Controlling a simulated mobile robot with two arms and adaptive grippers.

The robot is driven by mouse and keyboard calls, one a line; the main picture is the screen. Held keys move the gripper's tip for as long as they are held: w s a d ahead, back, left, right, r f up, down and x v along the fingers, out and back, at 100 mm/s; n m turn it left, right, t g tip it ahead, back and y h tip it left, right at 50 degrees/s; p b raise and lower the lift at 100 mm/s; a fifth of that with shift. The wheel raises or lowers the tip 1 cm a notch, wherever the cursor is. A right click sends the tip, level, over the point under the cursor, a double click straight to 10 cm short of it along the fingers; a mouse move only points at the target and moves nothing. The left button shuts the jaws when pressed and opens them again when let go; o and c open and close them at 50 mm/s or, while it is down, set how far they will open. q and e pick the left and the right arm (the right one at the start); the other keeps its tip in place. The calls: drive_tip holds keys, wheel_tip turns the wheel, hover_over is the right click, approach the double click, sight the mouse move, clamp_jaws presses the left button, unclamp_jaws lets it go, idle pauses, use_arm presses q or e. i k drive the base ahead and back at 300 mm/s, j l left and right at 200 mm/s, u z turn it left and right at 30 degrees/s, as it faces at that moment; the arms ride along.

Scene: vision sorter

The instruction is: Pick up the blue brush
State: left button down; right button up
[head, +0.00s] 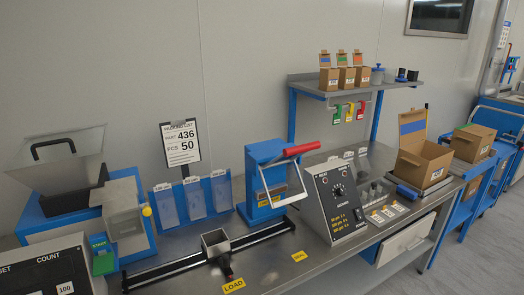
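I cannot make out a blue brush for certain. A small dark blue rounded object (406,191) lies on the grey bench, in front of the open cardboard box on the right; it is too small to tell if it is a brush. A blue-grey lidded container (377,75) stands on the upper shelf, right of the small boxes. Neither of my grippers is in view.
The metal bench (270,262) holds a blue press with a red handle (302,149), a control box (335,200), a black rail with a LOAD label (233,286) and an open cardboard box (425,166). A shelf (310,83) stands behind. Clear bench shows at the front middle.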

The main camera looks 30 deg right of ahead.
sight(408, 194)
drive_tip(key=z, duration=2.05)
